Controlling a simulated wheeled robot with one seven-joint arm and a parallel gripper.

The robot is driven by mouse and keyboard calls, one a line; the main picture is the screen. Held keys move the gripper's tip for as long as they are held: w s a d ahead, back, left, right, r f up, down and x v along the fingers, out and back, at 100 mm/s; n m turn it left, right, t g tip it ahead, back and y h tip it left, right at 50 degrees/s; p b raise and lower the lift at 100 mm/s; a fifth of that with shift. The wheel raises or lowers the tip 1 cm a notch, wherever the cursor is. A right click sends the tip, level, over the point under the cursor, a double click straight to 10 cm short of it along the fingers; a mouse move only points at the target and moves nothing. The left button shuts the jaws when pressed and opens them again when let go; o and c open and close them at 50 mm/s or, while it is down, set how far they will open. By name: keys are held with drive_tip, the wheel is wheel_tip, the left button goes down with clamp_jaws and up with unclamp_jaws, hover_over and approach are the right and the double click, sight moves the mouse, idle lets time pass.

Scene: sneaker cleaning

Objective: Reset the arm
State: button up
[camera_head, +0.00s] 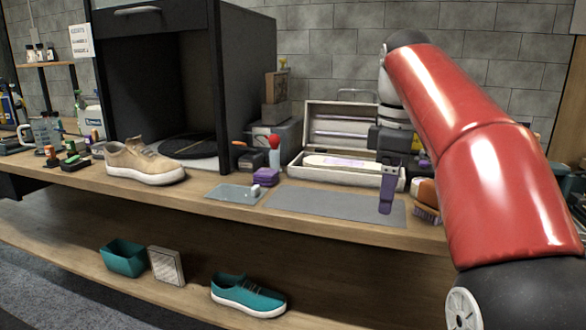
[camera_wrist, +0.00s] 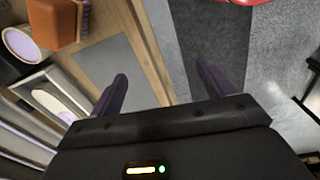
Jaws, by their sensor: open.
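My red arm comes in from the right in the head view. My gripper (camera_head: 387,190) hangs above the workbench, in front of the open light-coloured case (camera_head: 345,120). In the wrist view my gripper (camera_wrist: 160,85) shows two purple fingers spread apart with nothing between them. Below them lie the bench edge and the floor. A tan sneaker (camera_head: 142,162) stands on the bench at left. A teal sneaker (camera_head: 247,295) stands on the lower shelf. Both are well away from the gripper.
A black cabinet (camera_head: 245,80) with an open front stands at the back. Grey mats (camera_head: 335,207) lie on the bench. A brush (camera_head: 427,214) is right of the gripper. A teal bin (camera_head: 122,259) and a filter-like panel (camera_head: 166,266) sit on the lower shelf. Bottles crowd the far left.

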drive_tip(key=s+a+f+m+t, duration=0.1)
drive_tip(key=s+f+m+t, duration=0.4)
drive_tip(key=s+f+m, duration=0.8)
drive_tip(key=s+f, duration=0.7)
drive_tip(key=f, duration=0.2)
drive_tip(key=shift+f, duration=0.3)
